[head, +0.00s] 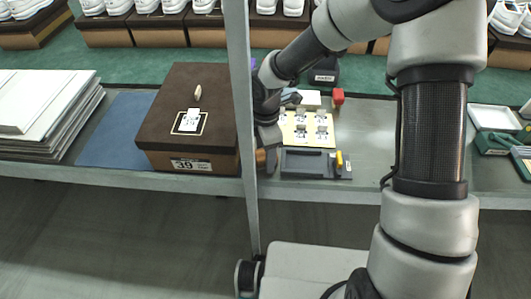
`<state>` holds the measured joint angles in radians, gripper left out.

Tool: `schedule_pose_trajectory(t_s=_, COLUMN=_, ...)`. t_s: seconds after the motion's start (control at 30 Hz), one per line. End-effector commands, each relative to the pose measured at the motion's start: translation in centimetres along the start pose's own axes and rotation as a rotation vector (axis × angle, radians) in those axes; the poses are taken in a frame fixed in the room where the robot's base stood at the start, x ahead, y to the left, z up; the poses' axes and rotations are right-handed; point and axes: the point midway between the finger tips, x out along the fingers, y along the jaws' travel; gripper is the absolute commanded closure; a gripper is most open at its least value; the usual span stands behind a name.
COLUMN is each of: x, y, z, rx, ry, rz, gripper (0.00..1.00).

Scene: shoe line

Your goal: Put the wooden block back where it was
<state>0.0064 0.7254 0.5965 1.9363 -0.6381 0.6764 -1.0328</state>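A small orange-brown piece (260,158), which looks like the wooden block, shows low beside the grey post, at the right side of the brown shoe box (190,118). The post and my gripper hide part of it. My gripper (267,146) points down just above it, over the shelf between the box and the yellow card. Its fingertips are too small and covered to tell whether they are apart, or whether they touch the piece. The box is closed, with a small tan peg-like piece (197,93) and a white label on its lid.
A thin grey post (241,100) stands in front of the shelf. Right of my gripper are a yellow card (308,128), a dark grey holder (311,164) and a red object (338,97). A stack of white sheets (45,110) and a blue mat (117,135) lie left.

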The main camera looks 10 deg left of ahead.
Motion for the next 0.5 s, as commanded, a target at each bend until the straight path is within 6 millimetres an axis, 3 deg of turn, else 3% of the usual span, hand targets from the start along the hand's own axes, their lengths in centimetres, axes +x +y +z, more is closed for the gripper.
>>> schedule_pose_trajectory(t_s=0.5, x=-9.8, y=0.1, z=0.0, rx=0.002, ry=0.0, rz=0.004, gripper=0.46)
